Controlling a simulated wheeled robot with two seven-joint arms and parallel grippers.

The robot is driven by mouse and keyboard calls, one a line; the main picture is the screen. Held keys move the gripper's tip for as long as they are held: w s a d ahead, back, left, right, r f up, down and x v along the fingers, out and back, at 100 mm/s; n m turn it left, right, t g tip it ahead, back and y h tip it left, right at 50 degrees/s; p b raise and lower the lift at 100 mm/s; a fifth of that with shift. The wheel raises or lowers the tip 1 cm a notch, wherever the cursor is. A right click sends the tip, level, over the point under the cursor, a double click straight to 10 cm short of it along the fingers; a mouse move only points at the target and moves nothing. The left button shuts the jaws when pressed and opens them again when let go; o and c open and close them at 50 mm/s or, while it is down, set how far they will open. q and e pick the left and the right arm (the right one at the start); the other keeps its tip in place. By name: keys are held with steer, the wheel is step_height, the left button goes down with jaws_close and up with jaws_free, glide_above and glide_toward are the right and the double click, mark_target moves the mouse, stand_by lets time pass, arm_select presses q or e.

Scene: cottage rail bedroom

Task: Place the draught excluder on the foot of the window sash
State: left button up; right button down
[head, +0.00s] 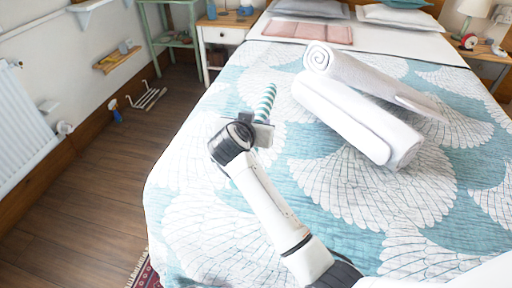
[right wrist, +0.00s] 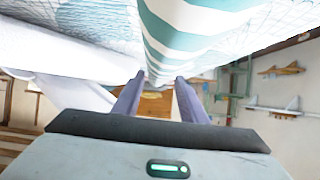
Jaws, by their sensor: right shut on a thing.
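The draught excluder (head: 266,103) is a green-and-white striped roll over the left part of the bed, its far end pointing away from me. My right gripper (head: 258,130) is shut on its near end. In the right wrist view the striped excluder (right wrist: 180,38) runs out from between the fingertips (right wrist: 161,82). I cannot tell whether it touches the quilt. The window sash is not recognisable in either view. My left gripper is not in view.
The bed (head: 215,190) has a teal-and-white quilt. White rolled towels (head: 345,115) lie right of the gripper, a pink folded cloth (head: 308,32) beyond. A white radiator (head: 22,125) is on the left wall.

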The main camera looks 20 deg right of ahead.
step_height(320, 180, down, 7)
steer(key=shift+f+b, duration=0.15)
steer(key=shift+b, duration=0.75)
steer(key=c, duration=1.5)
jaws_free()
steer(key=shift+f, duration=0.15)
steer(key=o, duration=0.4)
